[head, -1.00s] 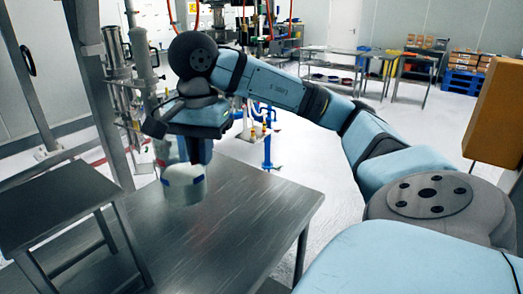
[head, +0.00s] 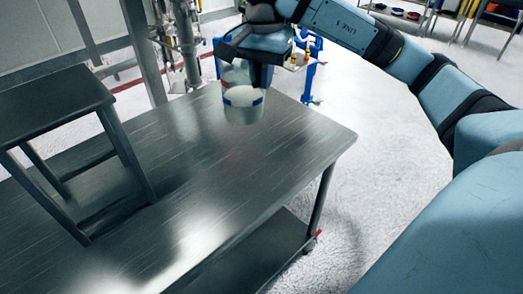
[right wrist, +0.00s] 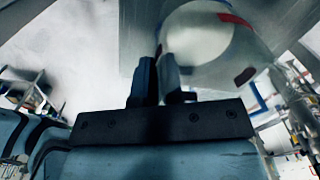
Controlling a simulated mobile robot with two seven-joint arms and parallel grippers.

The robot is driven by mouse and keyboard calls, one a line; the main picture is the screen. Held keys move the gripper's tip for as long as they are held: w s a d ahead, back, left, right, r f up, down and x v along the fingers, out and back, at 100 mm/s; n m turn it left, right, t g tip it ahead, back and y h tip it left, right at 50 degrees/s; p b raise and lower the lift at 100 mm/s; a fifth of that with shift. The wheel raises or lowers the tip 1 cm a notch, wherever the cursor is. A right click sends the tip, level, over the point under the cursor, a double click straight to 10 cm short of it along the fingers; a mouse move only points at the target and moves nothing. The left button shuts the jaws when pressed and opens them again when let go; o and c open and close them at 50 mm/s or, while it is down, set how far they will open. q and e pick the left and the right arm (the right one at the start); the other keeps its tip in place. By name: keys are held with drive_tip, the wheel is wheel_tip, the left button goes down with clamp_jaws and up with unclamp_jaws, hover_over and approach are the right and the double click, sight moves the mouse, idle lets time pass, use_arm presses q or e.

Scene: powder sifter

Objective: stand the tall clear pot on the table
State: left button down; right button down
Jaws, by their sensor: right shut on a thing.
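The tall clear pot (head: 244,108) is see-through with blue and red marks and pale contents. In the head view it hangs upright under my right gripper (head: 262,76), over the far part of the metal table (head: 200,170). Whether its base touches the table I cannot tell. In the right wrist view the pot (right wrist: 238,72) is at the top, and my right gripper's two fingers (right wrist: 158,82) are close together at its wall, shut on it. My left gripper is not in view.
A dark metal stool-like stand (head: 50,100) occupies the left of the table. The middle and right of the tabletop are bare. A lower shelf (head: 250,255) shows beneath. Metal posts and a blue stand (head: 312,60) are behind the table.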

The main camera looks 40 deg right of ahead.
sight(262, 118)
use_arm(q)
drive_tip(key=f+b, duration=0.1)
drive_tip(key=b, duration=0.1)
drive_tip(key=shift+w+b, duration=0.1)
drive_tip(key=shift+b, duration=0.2)
use_arm(e)
wheel_tip(262, 118, down, 18)
drive_tip(key=c, duration=1.7)
unclamp_jaws()
drive_tip(key=shift+f+b, duration=0.15)
drive_tip(key=shift+b, duration=0.15)
drive_tip(key=o, duration=0.4)
drive_tip(key=shift+o, duration=0.2)
drive_tip(key=shift+r, duration=0.2)
use_arm(q)
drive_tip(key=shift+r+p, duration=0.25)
drive_tip(key=shift+p, duration=0.8)
use_arm(e)
wheel_tip(262, 118, up, 12)
drive_tip(key=shift+s+r, duration=0.1)
